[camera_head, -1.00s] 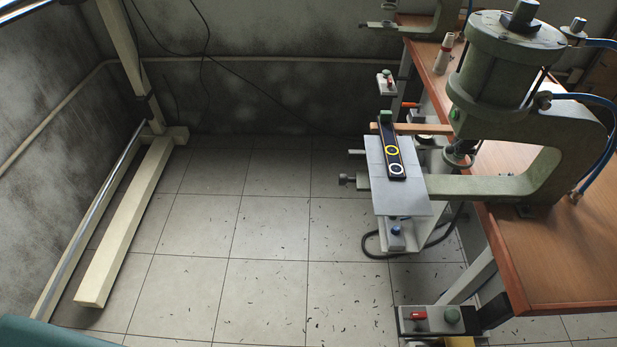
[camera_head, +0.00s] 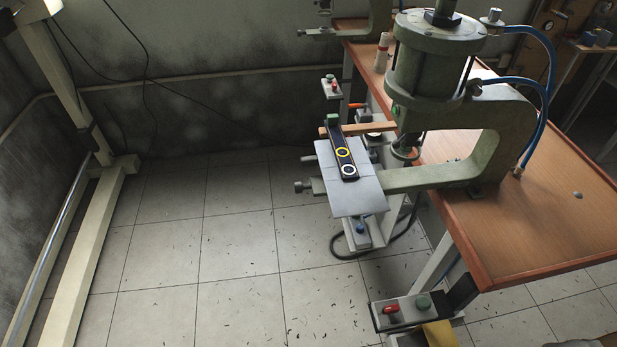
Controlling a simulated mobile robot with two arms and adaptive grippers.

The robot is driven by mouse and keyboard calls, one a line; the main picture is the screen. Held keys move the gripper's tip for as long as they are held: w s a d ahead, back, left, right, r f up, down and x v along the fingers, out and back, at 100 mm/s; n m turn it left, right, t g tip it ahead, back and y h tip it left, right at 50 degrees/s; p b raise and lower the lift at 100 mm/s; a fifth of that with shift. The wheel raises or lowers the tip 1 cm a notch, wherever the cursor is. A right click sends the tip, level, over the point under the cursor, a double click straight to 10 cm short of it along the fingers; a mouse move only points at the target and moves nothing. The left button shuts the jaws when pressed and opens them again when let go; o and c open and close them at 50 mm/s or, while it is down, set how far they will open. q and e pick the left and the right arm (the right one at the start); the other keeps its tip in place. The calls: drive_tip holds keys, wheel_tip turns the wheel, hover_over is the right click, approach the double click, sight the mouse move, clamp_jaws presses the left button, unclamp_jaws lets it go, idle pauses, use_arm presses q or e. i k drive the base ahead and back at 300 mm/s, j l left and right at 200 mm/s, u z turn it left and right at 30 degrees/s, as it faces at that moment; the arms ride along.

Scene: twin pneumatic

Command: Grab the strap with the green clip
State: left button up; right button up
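A black strap (camera_head: 337,144) lies on the grey plate (camera_head: 353,196) that juts out from the pneumatic press at the table's left edge. A green clip (camera_head: 332,121) is at the strap's far end. A yellow ring (camera_head: 343,153) and a white ring (camera_head: 348,170) show on its near half. The strap lies flat and points away from me. Neither of my grippers is in view.
The green press (camera_head: 434,60) with blue hoses stands on the wooden table (camera_head: 530,220) right of the strap. A wooden bar (camera_head: 365,129) lies behind the strap. A control box (camera_head: 408,311) is at the near table leg. The tiled floor (camera_head: 235,240) to the left is clear except for scattered debris.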

sight(347, 167)
drive_tip(key=j+z, duration=0.1)
drive_tip(key=z, duration=0.75)
drive_tip(key=i+j+z, duration=0.1)
drive_tip(key=j+z, duration=0.7)
drive_tip(key=j, duration=0.25)
drive_tip(key=j+z, duration=0.4)
drive_tip(key=j, duration=0.15)
